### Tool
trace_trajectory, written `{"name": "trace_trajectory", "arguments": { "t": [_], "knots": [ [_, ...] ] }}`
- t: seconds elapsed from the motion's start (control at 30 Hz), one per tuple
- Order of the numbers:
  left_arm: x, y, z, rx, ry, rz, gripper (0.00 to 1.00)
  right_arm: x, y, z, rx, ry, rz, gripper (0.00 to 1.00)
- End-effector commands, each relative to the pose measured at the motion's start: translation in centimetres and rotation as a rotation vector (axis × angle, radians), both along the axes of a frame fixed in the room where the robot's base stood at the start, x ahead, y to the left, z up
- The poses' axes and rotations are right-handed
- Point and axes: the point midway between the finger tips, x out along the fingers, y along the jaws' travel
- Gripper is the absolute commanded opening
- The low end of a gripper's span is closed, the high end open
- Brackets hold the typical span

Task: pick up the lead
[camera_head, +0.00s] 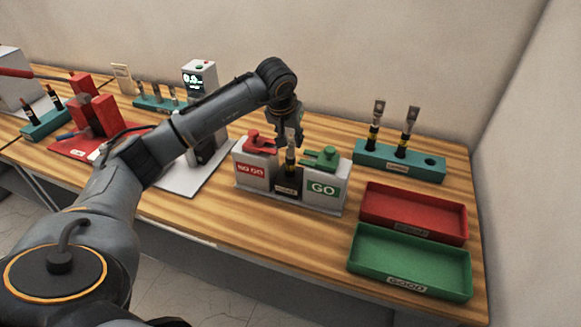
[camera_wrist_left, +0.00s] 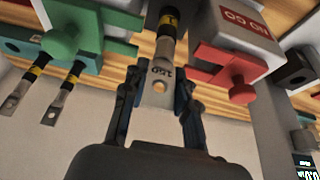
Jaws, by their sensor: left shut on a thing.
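A lead (camera_head: 291,161), dark with a yellow band and a metal lug on top, stands upright in the black middle holder (camera_head: 287,188) between the NO GO and GO blocks. My left gripper (camera_head: 289,136) comes down over its top and is shut on the lug. In the left wrist view the lug of the lead (camera_wrist_left: 160,78), marked 150 with a round hole, sits between the fingers of my left gripper (camera_wrist_left: 155,98). Whether the lead's lower end is still seated is hidden. My right gripper is not in view.
The red NO GO gauge (camera_head: 260,142) and green GO gauge (camera_head: 322,158) flank the lead closely. A teal rack (camera_head: 399,163) with two more leads stands at the right, behind a red tray (camera_head: 413,213) and a green tray (camera_head: 409,262). A display device (camera_head: 200,77) stands behind my arm.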

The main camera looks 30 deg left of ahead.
Motion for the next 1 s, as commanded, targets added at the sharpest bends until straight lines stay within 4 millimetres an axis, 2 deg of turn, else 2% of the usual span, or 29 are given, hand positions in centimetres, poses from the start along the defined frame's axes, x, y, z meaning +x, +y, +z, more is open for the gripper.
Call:
{"name": "trace_trajectory", "arguments": {
  "t": [0.23,0.37,0.8,1.0],
  "knots": [
    [0.1,0.0,0.3,0.000,-0.003,0.001,0.00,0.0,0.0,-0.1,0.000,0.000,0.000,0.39],
    [0.1,0.0,1.1,0.000,-0.004,0.001,0.00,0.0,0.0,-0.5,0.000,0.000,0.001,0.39],
    [0.1,0.0,7.2,0.000,-0.006,0.001,0.00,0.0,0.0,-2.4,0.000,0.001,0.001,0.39],
    [0.1,0.0,9.3,0.000,-0.003,0.000,0.00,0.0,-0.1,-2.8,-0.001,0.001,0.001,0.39]
  ]
}}
